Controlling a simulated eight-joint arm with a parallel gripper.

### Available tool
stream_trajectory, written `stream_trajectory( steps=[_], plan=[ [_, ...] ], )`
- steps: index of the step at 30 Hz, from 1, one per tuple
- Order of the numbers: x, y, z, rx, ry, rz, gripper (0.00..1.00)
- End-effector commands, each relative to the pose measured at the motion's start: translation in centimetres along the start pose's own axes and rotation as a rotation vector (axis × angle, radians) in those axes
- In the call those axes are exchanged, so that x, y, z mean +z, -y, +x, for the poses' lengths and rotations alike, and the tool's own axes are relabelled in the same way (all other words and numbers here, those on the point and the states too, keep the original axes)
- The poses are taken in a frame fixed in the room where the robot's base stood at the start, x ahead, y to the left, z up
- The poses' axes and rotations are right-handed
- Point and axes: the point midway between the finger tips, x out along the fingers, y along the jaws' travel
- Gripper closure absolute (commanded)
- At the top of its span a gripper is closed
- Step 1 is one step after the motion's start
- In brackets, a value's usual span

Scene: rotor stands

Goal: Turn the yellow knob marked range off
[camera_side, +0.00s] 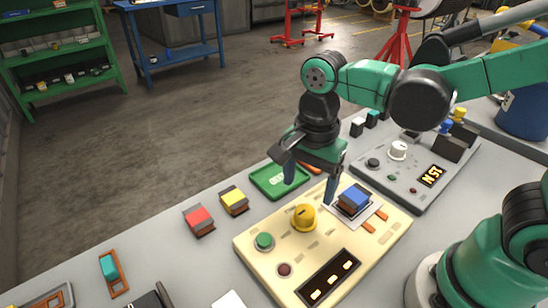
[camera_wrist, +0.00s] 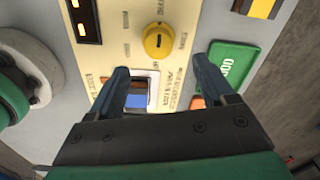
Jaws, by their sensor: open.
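The yellow knob (camera_side: 304,217) stands upright on the cream panel (camera_side: 250,245), between a green button and a blue block. In the wrist view the knob (camera_wrist: 158,42) shows from above with a short dark mark on its face, running roughly up and down the picture. Its lettering is too small to read. My gripper (camera_side: 310,190) is open and empty above the panel, with its fingers pointing down. In the wrist view the gripper (camera_wrist: 160,68) has its fingertips apart, with the knob just beyond them and not between them.
The blue block (camera_side: 354,198) sits on a white plate beside the right finger. A green button (camera_side: 264,241) and a dark red button (camera_side: 284,269) are on the panel. A green tray (camera_side: 268,181), yellow block (camera_side: 234,200) and red block (camera_side: 199,220) lie behind. A grey panel (camera_side: 435,190) stands right.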

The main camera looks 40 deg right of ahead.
Motion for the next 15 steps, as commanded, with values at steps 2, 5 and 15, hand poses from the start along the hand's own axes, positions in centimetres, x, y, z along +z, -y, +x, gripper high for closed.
stream_trajectory(
  steps=[2, 5, 15],
  plan=[
    [0.2, 0.0, 0.2, 0.018, -0.001, 0.039, 0.25],
    [0.3, 0.0, 0.8, 0.024, -0.001, 0.055, 0.25],
    [0.2, 0.0, 4.5, 0.021, -0.001, 0.053, 0.25]
  ],
)
